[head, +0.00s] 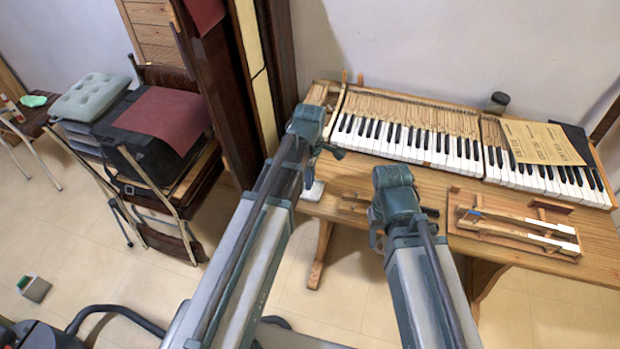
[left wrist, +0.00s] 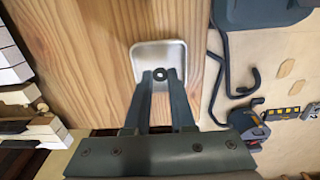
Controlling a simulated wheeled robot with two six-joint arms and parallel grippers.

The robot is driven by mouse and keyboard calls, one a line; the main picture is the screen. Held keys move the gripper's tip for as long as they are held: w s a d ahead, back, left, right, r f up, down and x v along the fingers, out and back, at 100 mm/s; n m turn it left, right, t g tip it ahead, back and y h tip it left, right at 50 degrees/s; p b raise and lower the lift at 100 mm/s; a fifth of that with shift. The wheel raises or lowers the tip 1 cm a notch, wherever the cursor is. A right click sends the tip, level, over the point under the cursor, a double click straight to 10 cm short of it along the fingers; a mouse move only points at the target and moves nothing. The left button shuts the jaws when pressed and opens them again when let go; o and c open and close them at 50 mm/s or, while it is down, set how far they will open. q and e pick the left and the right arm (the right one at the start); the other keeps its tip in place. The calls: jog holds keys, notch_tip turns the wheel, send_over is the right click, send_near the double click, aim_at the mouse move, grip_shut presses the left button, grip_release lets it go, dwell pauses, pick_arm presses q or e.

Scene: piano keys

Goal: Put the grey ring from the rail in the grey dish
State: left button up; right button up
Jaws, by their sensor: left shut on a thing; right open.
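My left gripper (left wrist: 160,76) is shut on a small dark grey ring (left wrist: 159,73) in the left wrist view. The ring is at the fingertips, over a pale grey square dish (left wrist: 173,50) on the wooden table; its exact height above the dish is unclear. In the head view my left gripper (head: 330,152) is over the table's left end, with part of the dish (head: 313,191) showing below; the ring is not discernible there. My right gripper (head: 405,222) is open over the table's front edge, holding nothing that I can see. I cannot pick out the rail for certain.
A keyboard (head: 420,148) lies along the back of the table (head: 345,180). A wooden frame with long bars (head: 515,228) lies at the right front. A dark jar (head: 497,102) and brown paper (head: 540,142) are at the back right. A chair (head: 165,180) stands left.

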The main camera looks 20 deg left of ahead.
pick_arm(q)
jog(key=shift+f, duration=0.35)
jog(key=o, duration=0.7)
jog(key=shift+o, duration=0.2)
jog(key=shift+r, duration=0.1)
notch_tip(320, 180, up, 6)
jog(key=p, duration=0.6)
